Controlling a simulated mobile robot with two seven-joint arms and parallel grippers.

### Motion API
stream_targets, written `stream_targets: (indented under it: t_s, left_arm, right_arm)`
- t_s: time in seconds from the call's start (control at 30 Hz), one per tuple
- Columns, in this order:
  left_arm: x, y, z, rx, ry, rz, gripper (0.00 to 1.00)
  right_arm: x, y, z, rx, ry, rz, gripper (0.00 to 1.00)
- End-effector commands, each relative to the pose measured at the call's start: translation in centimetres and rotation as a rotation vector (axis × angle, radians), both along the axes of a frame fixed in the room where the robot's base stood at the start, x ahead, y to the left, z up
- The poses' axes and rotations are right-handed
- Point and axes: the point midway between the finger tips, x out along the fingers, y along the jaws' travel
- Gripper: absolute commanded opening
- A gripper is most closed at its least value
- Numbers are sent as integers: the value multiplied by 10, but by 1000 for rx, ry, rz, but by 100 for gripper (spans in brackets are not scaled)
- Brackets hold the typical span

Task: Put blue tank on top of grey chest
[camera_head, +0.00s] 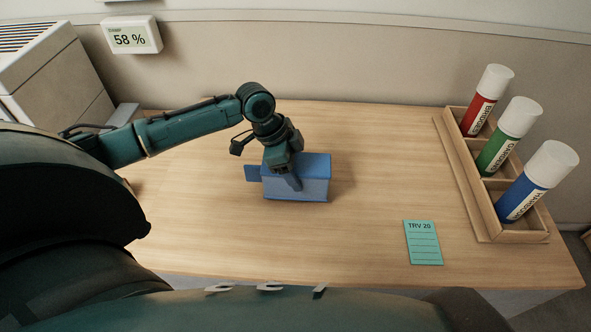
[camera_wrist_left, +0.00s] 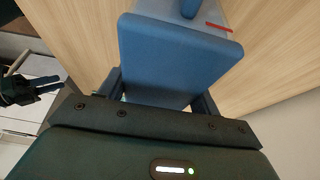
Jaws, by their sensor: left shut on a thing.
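The blue tank (camera_head: 312,180) is a box-shaped container over the middle of the wooden table. My left gripper (camera_head: 289,180) comes down on it from above and is shut on it. I cannot tell whether its underside touches the table. In the left wrist view the tank (camera_wrist_left: 175,60) fills the space between the fingers, with a small red mark near its far edge. What looks like my right gripper (camera_wrist_left: 38,88) shows at the left edge of that view; its opening is unclear. A pale grey cabinet-like unit (camera_head: 45,75) with a slatted top stands at the far left; I cannot tell whether it is the grey chest.
A wooden rack (camera_head: 462,180) at the table's right holds red (camera_head: 478,113), green (camera_head: 497,152) and blue (camera_head: 522,198) white-capped cylinders. A teal card (camera_head: 423,243) lies near the front. A wall display (camera_head: 132,37) reads 58 %. The table (camera_head: 380,150) right of the tank is clear.

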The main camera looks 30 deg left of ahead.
Motion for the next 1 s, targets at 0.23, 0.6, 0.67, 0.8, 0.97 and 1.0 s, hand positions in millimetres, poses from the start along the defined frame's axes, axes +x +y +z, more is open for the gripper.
stream_targets:
  t_s: [0.23,0.6,0.67,0.8,0.97,1.0]
  left_arm:
    - [2,0,-11,-2,-7,0,16]
    - [0,0,-15,0,-2,0,71]
    - [0,0,-15,0,-2,-1,76]
    - [0,0,-15,0,-2,-1,85]
    - [0,0,-15,0,-2,0,85]
    - [0,0,-14,0,-2,0,85]
  right_arm:
    - [4,0,2,0,-7,-1,36]
    - [6,-1,3,-1,-12,-3,36]
    - [6,-1,3,-1,-12,-3,36]
    - [6,-1,3,-1,-12,-3,36]
    - [5,-1,2,-2,-10,-3,36]
    - [5,-2,2,-2,-9,-3,36]
